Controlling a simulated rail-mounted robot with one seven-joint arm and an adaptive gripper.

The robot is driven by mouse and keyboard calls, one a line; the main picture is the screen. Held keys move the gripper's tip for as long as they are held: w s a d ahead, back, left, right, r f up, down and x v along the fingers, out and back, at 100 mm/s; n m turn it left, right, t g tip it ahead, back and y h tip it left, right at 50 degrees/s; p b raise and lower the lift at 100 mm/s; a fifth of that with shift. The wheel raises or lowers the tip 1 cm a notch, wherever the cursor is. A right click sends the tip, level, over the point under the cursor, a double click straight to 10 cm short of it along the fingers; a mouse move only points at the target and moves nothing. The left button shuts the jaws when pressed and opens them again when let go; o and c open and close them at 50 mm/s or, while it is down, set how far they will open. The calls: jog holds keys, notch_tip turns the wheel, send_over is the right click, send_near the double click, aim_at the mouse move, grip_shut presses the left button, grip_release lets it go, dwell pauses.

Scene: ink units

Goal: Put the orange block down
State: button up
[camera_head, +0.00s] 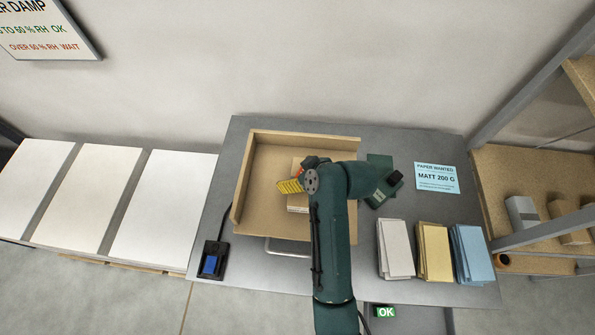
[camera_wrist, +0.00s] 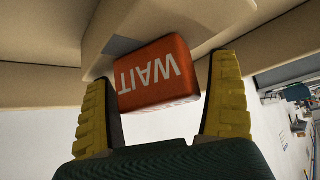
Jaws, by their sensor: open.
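The orange block (camera_wrist: 158,76) shows in the wrist view, with the word WAIT upside down on its face. It lies between the tips of the two yellow fingers of my gripper (camera_wrist: 163,70). The fingers are open, with a narrow gap beside the block on the right; contact on the left is unclear. The block is against or just in front of a pale ledge-like surface (camera_wrist: 100,35). In the head view my gripper (camera_head: 290,186) is over the wooden tray (camera_head: 243,170), its yellow fingers pointing left.
A small tan-topped stack (camera_head: 298,208) is inside the tray, partly under my arm. A blue-topped pad (camera_head: 210,264) is at the table's left front. Grey (camera_head: 396,248), yellow (camera_head: 434,250) and blue (camera_head: 470,252) paper stacks stand at the right. White sheets (camera_head: 165,205) lie further left.

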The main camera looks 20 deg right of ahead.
jog(key=shift+r, duration=0.25)
jog(key=p+v, duration=0.2)
jog(key=v, duration=1)
jog(key=w+a+r+m+t+h, duration=0.1)
jog(key=w+a+r+t, duration=0.15)
jog(key=r, duration=0.35)
jog(key=w+a+r+t+h, duration=0.1)
jog(key=w+r+t, duration=0.15)
jog(key=r, duration=0.35)
jog(key=s+a+r+m+t, duration=0.1)
jog(key=s+a+r+t, duration=0.1)
jog(key=r, duration=0.6)
jog(key=s+a+r+m+t+h, duration=0.1)
jog(key=s+a+r+t, duration=0.1)
jog(key=r, duration=0.6)
jog(key=s+a+r+m+t, duration=0.1)
jog(key=s+a+r+t, duration=0.2)
jog(key=r, duration=0.5)
jog(key=s+t, duration=0.1)
jog(key=t, duration=0.1)
jog(key=shift+m+t+h, duration=0.4)
